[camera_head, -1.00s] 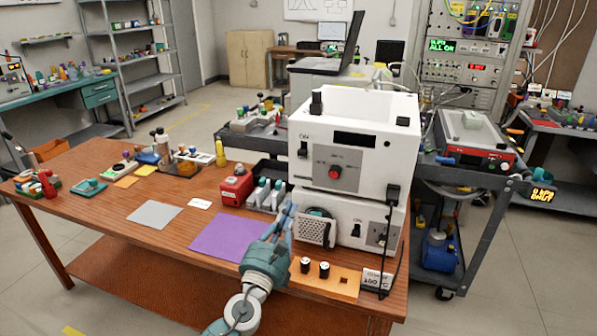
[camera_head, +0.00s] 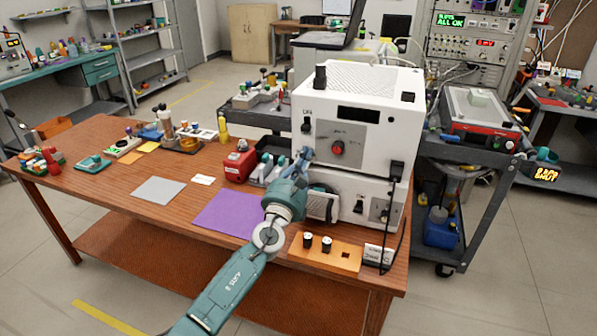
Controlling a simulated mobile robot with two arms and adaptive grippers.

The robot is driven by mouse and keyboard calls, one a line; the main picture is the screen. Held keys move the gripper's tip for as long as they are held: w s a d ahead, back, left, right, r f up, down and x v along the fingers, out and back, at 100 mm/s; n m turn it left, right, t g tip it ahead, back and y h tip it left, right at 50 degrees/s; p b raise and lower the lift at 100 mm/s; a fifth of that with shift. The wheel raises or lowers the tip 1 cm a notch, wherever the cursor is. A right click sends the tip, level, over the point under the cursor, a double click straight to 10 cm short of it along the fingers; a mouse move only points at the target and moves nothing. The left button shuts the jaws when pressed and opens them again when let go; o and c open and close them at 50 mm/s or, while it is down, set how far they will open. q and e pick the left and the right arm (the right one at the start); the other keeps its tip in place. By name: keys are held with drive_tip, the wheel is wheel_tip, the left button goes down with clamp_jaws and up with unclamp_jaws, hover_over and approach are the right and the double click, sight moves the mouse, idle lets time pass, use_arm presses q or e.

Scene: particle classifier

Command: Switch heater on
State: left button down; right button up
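Two stacked white boxes stand at the right end of the wooden table. The upper box (camera_head: 384,141) has a dark display, a red knob (camera_head: 338,148) and a small black switch (camera_head: 307,125) at its left. The lower box (camera_head: 342,182) has a round vent, another black switch (camera_head: 358,207) and a socket panel. No heater label is readable. My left gripper (camera_head: 303,158) is raised in front of the upper box's lower left corner, below its switch and left of the knob. Its fingers are small and partly overlap the box; contact and opening are unclear. My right gripper is out of view.
A purple sheet (camera_head: 230,214) and a red box (camera_head: 240,165) are to the left. A black cable hangs at the boxes' right edge.

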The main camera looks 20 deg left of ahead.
sight(309, 136)
use_arm(q)
wheel_tip(309, 136, up, 3)
drive_tip(key=shift+s+r+p, duration=0.1)
drive_tip(key=shift+s+p, duration=0.05)
drive_tip(key=shift+p, duration=0.6)
drive_tip(key=shift+s+r, duration=0.15)
drive_tip(key=shift+r, duration=0.15)
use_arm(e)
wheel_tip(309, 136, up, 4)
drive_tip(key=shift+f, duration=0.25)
use_arm(q)
drive_tip(key=shift+f, duration=0.1)
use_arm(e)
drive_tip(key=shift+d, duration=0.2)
